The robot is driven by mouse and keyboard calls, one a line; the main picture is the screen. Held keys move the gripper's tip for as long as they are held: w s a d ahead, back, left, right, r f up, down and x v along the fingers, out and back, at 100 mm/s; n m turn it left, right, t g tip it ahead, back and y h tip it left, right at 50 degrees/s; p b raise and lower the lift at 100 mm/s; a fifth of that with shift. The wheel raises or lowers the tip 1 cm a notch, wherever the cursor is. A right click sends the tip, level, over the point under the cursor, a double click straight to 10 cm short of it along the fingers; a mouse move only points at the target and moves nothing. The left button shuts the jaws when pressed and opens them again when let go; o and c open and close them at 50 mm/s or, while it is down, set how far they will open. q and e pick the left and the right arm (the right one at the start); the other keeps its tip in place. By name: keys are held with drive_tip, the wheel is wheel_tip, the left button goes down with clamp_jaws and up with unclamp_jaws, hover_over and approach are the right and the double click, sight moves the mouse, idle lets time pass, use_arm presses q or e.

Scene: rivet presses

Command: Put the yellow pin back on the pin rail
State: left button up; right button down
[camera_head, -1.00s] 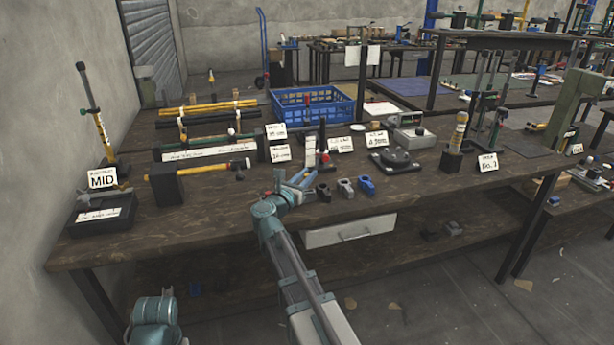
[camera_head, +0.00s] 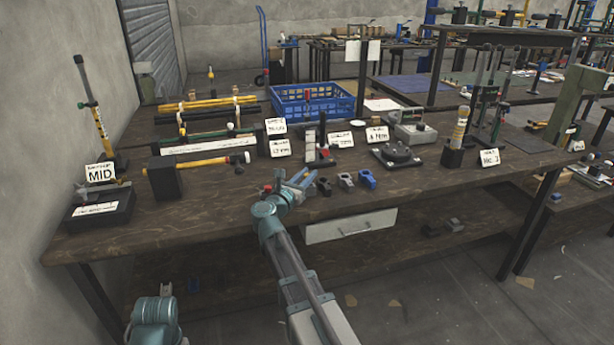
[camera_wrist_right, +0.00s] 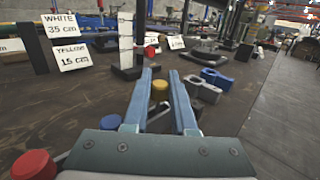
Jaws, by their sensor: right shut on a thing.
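My right gripper (camera_head: 299,180) is over the front part of the bench, its blue fingers pointing away from me. The fingers are shut on the yellow pin (camera_wrist_right: 160,87); only its round yellow end shows clearly between them in the right wrist view. It shows as a small yellow spot in the head view (camera_head: 307,175). The rest of the pin is hidden. A long rail with a white lettered strip (camera_head: 208,146) lies at the back left; I cannot tell whether it is the pin rail.
Dark, grey and blue clamps (camera_head: 366,179) stand just right of the gripper. Cards (camera_wrist_right: 72,57), one reading YELLOW 15 cm, and an upright post stand beyond it. A blue crate (camera_head: 312,102) is behind.

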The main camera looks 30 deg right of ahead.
drive_tip(key=shift+f+b, duration=0.9)
drive_tip(key=shift+f, duration=0.05)
drive_tip(key=c, duration=0.6)
unclamp_jaws()
drive_tip(key=shift+c, duration=0.2)
drive_tip(key=v, duration=1.3)
drive_tip(key=shift+s+a, duration=0.3)
drive_tip(key=shift+a, duration=0.1)
